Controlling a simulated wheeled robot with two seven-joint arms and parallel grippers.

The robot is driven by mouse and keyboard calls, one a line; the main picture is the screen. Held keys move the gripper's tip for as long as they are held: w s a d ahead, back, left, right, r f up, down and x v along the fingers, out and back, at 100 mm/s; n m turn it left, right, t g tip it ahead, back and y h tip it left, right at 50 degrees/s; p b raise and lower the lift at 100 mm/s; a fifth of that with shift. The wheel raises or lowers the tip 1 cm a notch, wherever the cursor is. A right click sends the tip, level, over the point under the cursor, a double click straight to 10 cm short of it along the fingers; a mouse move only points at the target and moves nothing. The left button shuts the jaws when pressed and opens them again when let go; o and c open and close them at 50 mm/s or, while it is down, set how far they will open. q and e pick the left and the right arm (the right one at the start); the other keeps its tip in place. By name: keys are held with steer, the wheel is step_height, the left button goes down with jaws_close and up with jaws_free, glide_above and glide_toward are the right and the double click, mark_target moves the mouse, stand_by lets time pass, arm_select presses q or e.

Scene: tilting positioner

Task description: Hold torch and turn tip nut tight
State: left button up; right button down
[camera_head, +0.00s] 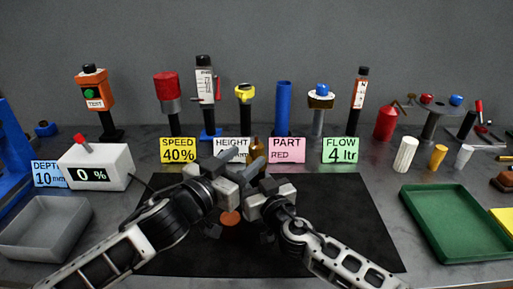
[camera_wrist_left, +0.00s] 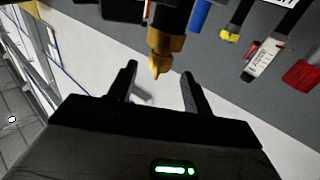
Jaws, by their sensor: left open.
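The torch's black body (camera_wrist_left: 173,15) enters the left wrist view from the top. Its brass tip nut (camera_wrist_left: 165,42) narrows to a small point with an orange end. My left gripper (camera_wrist_left: 160,90) is open, with the tip just beyond and between its two fingers, not gripped. In the head view my left gripper (camera_head: 236,172) is over the black mat, close beside my right gripper (camera_head: 268,186). A small brass piece (camera_head: 255,148) shows just above them. The grippers hide most of the torch there, and whether the right jaws are closed on it cannot be seen.
The black mat (camera_head: 340,225) has free room around the arms. A grey bin (camera_head: 45,225) and a white readout box (camera_head: 95,166) stand left, a green tray (camera_head: 455,220) right. Several tools on stands and label cards (camera_head: 340,150) line the back. An orange disc (camera_head: 230,218) shows below the grippers.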

mark_target(252, 152)
arm_select(q)
steer(key=x, duration=0.5)
steer(key=shift+w, duration=0.15)
steer(key=c, duration=0.9)
